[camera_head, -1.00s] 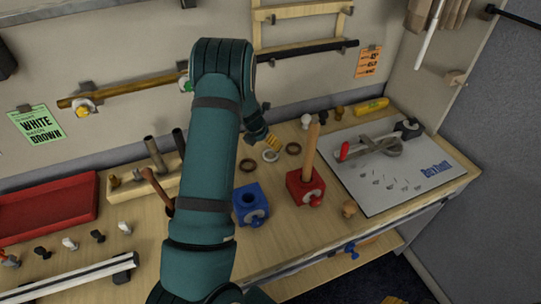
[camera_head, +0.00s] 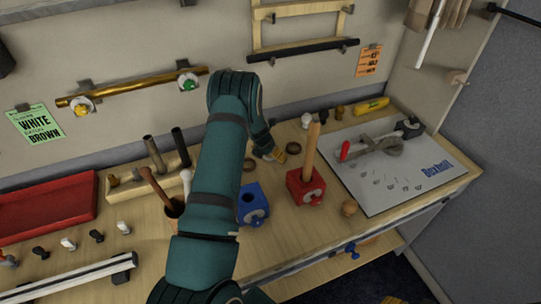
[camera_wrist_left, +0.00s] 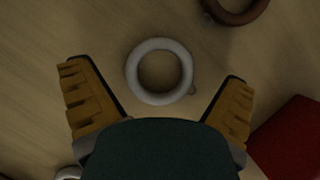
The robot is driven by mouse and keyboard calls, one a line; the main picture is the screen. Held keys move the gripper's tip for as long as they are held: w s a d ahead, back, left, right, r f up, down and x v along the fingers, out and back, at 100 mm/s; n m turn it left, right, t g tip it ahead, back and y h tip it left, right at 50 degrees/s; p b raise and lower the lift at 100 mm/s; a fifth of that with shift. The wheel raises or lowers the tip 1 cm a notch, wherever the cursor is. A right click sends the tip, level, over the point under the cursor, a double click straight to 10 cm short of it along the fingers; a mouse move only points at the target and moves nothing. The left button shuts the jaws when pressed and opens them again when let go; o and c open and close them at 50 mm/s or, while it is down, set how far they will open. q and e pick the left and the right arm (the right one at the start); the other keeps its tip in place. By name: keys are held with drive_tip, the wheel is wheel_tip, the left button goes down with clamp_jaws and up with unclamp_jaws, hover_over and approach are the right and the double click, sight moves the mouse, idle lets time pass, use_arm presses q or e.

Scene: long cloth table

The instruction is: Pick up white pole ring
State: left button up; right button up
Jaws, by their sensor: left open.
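The white ring (camera_wrist_left: 133,72) lies flat on the wooden table in the left wrist view, ahead of and between my left fingertips. My left gripper (camera_wrist_left: 155,78) is open and empty, with its yellow fingers on either side below the ring. In the head view my left gripper (camera_head: 274,155) is low over the table between two dark brown rings, and it hides most or all of the white ring. One brown ring (camera_head: 293,148) is just right of it; the other brown ring (camera_head: 249,165) is at its left. My right gripper is not in view.
A red block (camera_head: 305,188) with a wooden pole stands right of my left gripper, and a blue block (camera_head: 251,204) stands in front. A white board (camera_head: 435,180) with tools lies at right. A red tray (camera_head: 45,210) and tool rack are at left.

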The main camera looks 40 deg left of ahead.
use_arm(q)
drive_tip(key=shift+c, duration=0.3)
drive_tip(key=c, duration=0.9)
drive_tip(key=shift+c, duration=0.2)
drive_tip(key=shift+r, duration=0.1)
